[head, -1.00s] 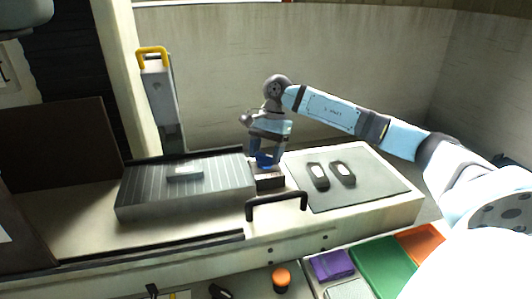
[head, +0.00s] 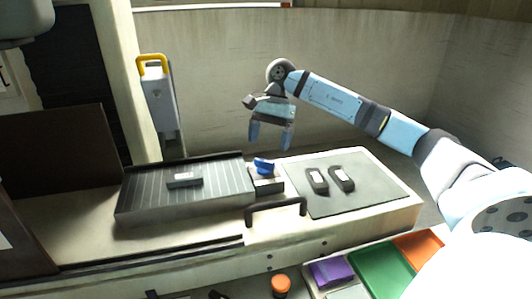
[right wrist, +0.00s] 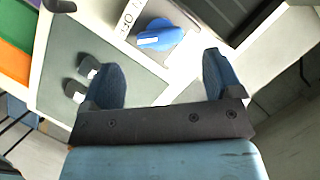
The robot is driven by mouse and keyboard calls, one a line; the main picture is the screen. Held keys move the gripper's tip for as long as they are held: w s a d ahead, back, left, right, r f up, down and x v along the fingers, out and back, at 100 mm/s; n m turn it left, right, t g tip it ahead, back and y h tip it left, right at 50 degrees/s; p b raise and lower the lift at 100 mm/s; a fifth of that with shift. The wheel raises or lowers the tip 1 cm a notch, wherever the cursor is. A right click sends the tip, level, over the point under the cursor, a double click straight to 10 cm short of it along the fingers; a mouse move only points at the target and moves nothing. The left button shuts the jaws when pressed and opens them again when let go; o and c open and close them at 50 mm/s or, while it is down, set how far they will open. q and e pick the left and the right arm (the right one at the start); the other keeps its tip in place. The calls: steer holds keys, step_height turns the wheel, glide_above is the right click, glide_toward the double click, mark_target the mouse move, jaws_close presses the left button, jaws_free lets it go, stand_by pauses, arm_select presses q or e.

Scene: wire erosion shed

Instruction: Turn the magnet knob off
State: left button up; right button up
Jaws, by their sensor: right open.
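The blue magnet knob (head: 264,165) sits on a small block at the right end of the ribbed grey magnetic chuck (head: 215,196). In the right wrist view the blue knob (right wrist: 160,36) shows whole, beside a white label plate with dark marks that I can only partly read. My right gripper (head: 270,146) hangs above and just behind the knob, apart from it. Its blue fingers are spread with nothing between them, and they also show in the right wrist view (right wrist: 166,88). My left gripper is not in view.
A small dark block (head: 184,180) lies on the chuck. Two dark tools (head: 329,180) lie on the grey mat (head: 380,195) at right. A black handle (head: 276,209) stands in front of the knob. A yellow-topped column (head: 160,95) rises behind the chuck.

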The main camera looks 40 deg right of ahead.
steer(key=v, duration=0.8)
steer(key=shift+p, duration=0.45)
steer(key=shift+r, duration=0.15)
